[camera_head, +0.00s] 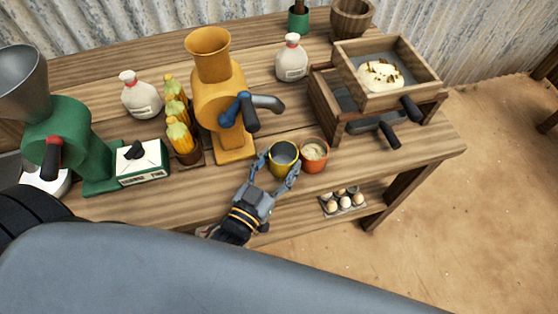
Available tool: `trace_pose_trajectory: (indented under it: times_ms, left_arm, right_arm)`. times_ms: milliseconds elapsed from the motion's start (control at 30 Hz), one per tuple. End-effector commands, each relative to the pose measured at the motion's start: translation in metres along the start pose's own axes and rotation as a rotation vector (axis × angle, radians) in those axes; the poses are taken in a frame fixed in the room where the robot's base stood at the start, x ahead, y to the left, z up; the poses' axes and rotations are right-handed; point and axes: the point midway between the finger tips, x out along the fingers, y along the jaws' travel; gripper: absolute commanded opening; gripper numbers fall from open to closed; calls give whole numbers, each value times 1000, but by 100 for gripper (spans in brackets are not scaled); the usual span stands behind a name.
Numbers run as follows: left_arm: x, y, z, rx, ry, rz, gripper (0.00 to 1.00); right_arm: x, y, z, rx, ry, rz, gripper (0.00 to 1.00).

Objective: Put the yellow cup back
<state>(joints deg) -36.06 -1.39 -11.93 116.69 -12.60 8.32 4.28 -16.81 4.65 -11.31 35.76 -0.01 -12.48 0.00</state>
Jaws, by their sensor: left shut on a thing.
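The yellow cup (283,161) stands upright near the front edge of the wooden table, in front of the yellow grinder (217,97). It looks empty. My left gripper (279,166) reaches in from the front and is shut on the yellow cup, with one finger on each side. An orange cup (314,154) with pale contents stands close to its right, near the right finger. Whether the yellow cup touches the table is hard to tell. My right gripper is not in view.
A green grinder (70,145) and corn cobs (180,138) stand to the left. A wooden sifter box (385,75) with handles is at the right. White sacks (291,60) stand behind. Eggs (343,200) sit on a lower shelf. Bare table lies right of the orange cup.

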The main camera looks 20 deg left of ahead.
Motion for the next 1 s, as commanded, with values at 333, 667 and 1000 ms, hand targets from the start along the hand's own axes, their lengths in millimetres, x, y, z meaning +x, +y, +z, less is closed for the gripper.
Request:
trace_pose_trajectory:
  times_ms: [333,667,1000]
  left_arm:
    - [0,0,1,0,0,0,82]
    - [-14,0,0,0,-5,0,82]
    - [-82,0,1,0,-7,0,82]
  right_arm:
    - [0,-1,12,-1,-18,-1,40]
    - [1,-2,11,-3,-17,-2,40]
    - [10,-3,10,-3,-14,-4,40]
